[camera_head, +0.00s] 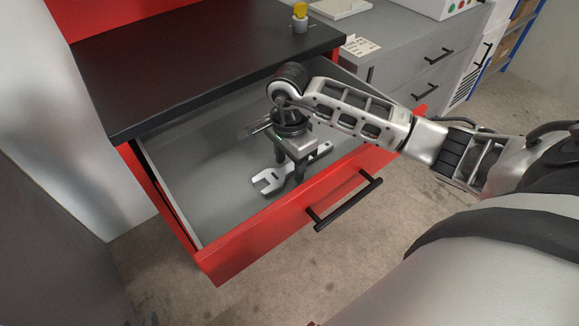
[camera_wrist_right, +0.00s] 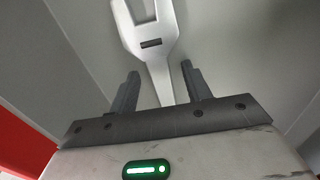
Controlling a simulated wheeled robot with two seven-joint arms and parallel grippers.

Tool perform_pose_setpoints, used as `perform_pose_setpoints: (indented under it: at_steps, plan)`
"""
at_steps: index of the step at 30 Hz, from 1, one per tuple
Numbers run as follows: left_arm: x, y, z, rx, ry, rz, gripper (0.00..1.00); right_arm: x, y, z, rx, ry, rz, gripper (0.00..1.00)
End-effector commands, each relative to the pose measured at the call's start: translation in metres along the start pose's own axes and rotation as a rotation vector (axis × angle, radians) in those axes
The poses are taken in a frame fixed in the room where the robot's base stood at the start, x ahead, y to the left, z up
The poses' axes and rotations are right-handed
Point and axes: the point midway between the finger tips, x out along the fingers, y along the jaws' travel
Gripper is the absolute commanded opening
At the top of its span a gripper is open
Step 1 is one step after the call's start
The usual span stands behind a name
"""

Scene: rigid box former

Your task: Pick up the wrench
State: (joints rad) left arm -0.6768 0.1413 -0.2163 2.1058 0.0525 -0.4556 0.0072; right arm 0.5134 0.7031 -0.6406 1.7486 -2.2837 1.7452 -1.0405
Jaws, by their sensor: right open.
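A silver open-ended wrench (camera_head: 268,182) lies flat on the floor of the open red drawer (camera_head: 262,232). Its forked end points left toward the drawer front, and its shaft runs back to the right beneath my right gripper (camera_head: 290,168). The right gripper points down inside the drawer with its fingers apart. In the right wrist view, the wrench (camera_wrist_right: 151,58) shows with its shaft between the two open fingers (camera_wrist_right: 160,75), and neither finger visibly touches it. The far end of the shaft is hidden behind the gripper body. My left gripper is not in view.
The black cabinet top (camera_head: 190,75) overhangs the back of the drawer. The drawer's red front has a black bar handle (camera_head: 345,203). Grey drawer cabinets (camera_head: 415,50) stand at the back right. The left part of the drawer floor is bare.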

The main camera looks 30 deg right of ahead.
Motion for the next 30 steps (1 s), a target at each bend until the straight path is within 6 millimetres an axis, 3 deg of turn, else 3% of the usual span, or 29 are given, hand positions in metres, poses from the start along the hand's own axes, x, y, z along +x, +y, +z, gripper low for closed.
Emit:
perform_pose_setpoints:
  at_steps: [3, 9, 20, 30]
  plan:
    - [0.0, 0.0, -0.001, 0.001, 0.002, 0.0, 0.36, 0.0, 0.0, 0.0, 0.0, 0.0, 0.0, 0.49]
    - [0.0, 0.0, -0.002, 0.003, 0.004, 0.0, 0.36, 0.0, 0.0, 0.0, 0.0, 0.0, 0.0, 0.0]
    - [0.0, 0.0, -0.003, 0.003, 0.006, 0.001, 0.36, -0.009, -0.001, -0.001, 0.001, 0.0, -0.004, 0.0]
    - [0.001, 0.0, -0.002, 0.001, 0.009, 0.002, 0.36, -0.073, -0.002, -0.001, -0.001, 0.001, -0.007, 0.0]
